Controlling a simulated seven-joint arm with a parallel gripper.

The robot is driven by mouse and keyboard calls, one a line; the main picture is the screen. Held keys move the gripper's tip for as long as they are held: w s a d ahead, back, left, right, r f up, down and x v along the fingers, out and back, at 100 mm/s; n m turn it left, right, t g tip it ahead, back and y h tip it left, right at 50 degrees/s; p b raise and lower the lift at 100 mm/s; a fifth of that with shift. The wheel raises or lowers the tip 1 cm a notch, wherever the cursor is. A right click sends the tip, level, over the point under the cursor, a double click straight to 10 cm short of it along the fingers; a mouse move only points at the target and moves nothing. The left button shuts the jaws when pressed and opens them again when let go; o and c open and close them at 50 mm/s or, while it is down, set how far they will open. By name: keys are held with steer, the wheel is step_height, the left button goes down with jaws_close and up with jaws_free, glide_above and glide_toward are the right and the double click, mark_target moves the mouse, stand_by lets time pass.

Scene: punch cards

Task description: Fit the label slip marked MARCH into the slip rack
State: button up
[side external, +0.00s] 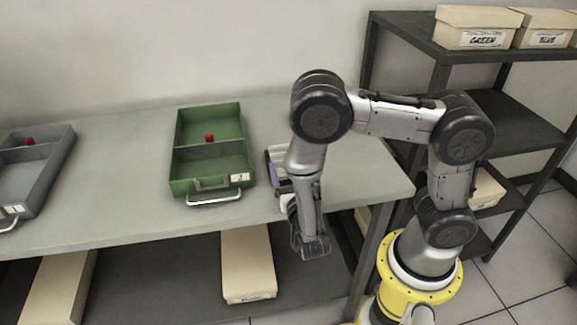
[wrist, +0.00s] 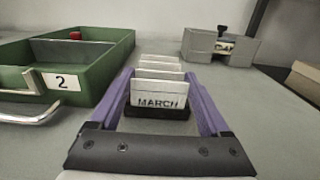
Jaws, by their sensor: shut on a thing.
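The white label slip marked MARCH (wrist: 158,92) stands upright in the middle of the wrist view, its lettering facing me. My gripper (wrist: 159,82) has purple fingers, one at each side edge of this slip, and is shut on it. A black piece (wrist: 157,113) sits directly below the slip. Several other white slips (wrist: 160,66) stand in a row just behind it, in the slip rack; the fingers hide most of the rack. I cannot tell whether the MARCH slip is seated. In the side view my gripper (side external: 279,174) is low at the table's front edge, beside the slips (side external: 277,151).
A green divided tray (side external: 180,160) with a red knob and a "2" label stands close to the left of my gripper. A grey tray (side external: 60,160) lies farther left. In the wrist view a grey block (wrist: 215,47) stands behind on the right.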

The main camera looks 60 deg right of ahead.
steer(key=o, duration=1.1)
steer(key=shift+a, duration=0.1)
steer(key=v, duration=1.2)
